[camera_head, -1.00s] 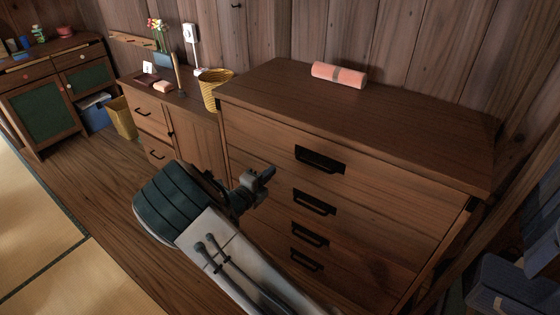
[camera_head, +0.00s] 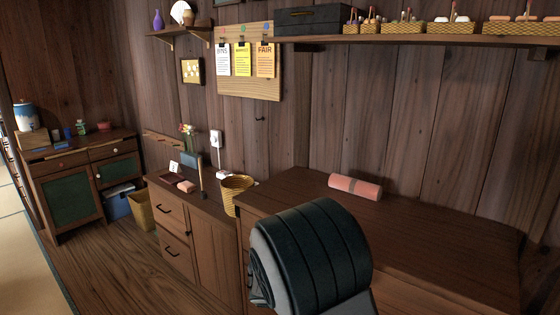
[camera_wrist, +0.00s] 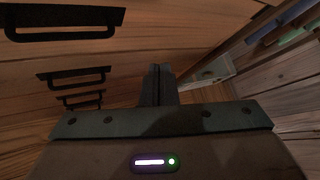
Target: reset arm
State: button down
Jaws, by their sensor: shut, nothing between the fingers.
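My gripper (camera_wrist: 158,72) shows in the wrist view with its two fingers together and nothing between them. It is in front of the wooden chest of drawers, whose black handles (camera_wrist: 62,22) show at the left of that view. In the head view my arm's dark, ribbed part rises in front of the chest (camera_head: 440,225) and hides much of its front. My gripper itself is not visible in the head view.
A pink roll (camera_head: 355,187) lies on the chest top. A lower cabinet (camera_head: 208,234) and a yellow basket (camera_head: 236,190) stand to its left. A shelf (camera_head: 420,40) with baskets hangs above. Wooden floor (camera_head: 125,275) is open at the left.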

jog(key=s+r+m+y+p, duration=0.3)
jog(key=s+r+m+y, duration=0.2)
jog(key=m, duration=0.9)
jog(key=s+r+m+g+y+p, duration=0.1)
jog(key=s+r+m+y+p, duration=0.2)
jog(key=s+r+m+y, duration=0.3)
jog(key=shift+s+d+r+m+p, duration=0.4)
jog(key=shift+s+r+m, duration=2.35)
jog(key=shift+s+m, duration=1.75)
jog(key=shift+s+n, duration=0.3)
